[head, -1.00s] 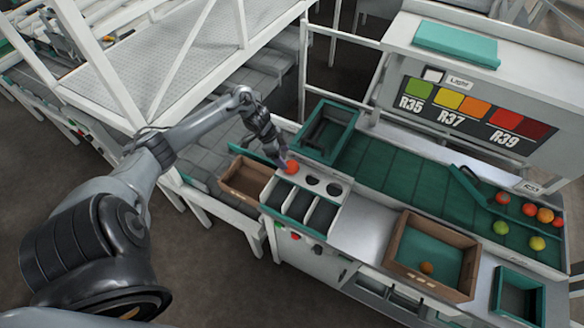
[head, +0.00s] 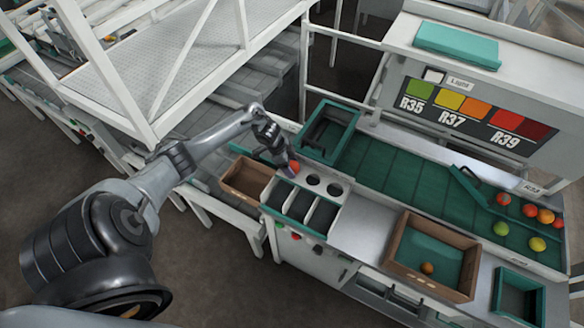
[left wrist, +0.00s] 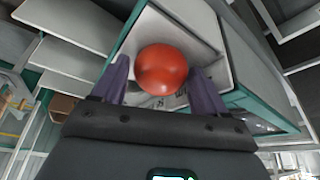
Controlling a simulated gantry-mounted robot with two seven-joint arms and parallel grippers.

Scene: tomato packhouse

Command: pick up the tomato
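A red-orange tomato (head: 295,166) sits at the left end of a light panel with round dark holes (head: 324,185). My left gripper (head: 289,167) reaches down over it from the upper left and hides part of it. In the left wrist view, the tomato (left wrist: 163,70) lies between and slightly beyond the two purple fingertips. The fingers (left wrist: 162,88) are apart, with a small gap showing on the tomato's left side; contact on the right cannot be made out. My right gripper is not in view.
Dark slots (head: 300,203) lie in front of the holes. A brown crate (head: 246,196) stands to the left and a green crate (head: 347,118) behind. A larger brown crate (head: 398,243) holds one orange fruit. Several more tomatoes lie on the green belt (head: 400,170) at right.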

